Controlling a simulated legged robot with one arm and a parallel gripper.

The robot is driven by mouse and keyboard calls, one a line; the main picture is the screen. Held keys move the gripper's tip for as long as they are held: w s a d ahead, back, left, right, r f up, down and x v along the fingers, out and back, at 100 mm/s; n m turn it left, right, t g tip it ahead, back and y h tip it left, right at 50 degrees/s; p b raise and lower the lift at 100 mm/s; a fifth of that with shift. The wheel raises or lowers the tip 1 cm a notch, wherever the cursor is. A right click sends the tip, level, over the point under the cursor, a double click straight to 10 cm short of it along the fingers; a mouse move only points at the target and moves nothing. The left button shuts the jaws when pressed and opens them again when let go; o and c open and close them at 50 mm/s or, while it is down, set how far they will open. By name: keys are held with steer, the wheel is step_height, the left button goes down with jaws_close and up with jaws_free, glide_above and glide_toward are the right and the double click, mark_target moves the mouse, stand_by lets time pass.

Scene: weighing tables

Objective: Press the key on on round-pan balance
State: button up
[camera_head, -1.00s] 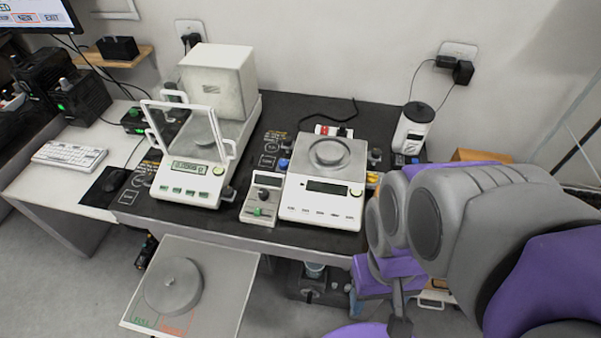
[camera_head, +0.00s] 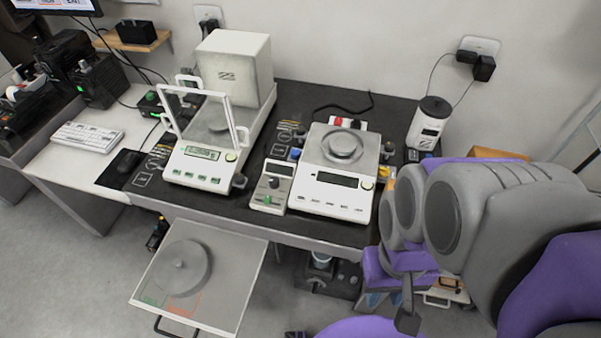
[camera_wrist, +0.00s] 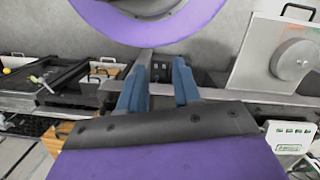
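Two balances stand on the dark table. My gripper (camera_wrist: 158,62) shows two blue fingers apart, empty, low in front of the table and away from both balances.
A small control box (camera_head: 271,188) stands between the balances. A metal tray (camera_head: 225,300) with a round disc (camera_head: 180,266) juts out in front of the table. A white canister (camera_head: 429,125) stands at the back right. A keyboard (camera_head: 88,137) lies at left.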

jaws_close()
stand_by(1.3)
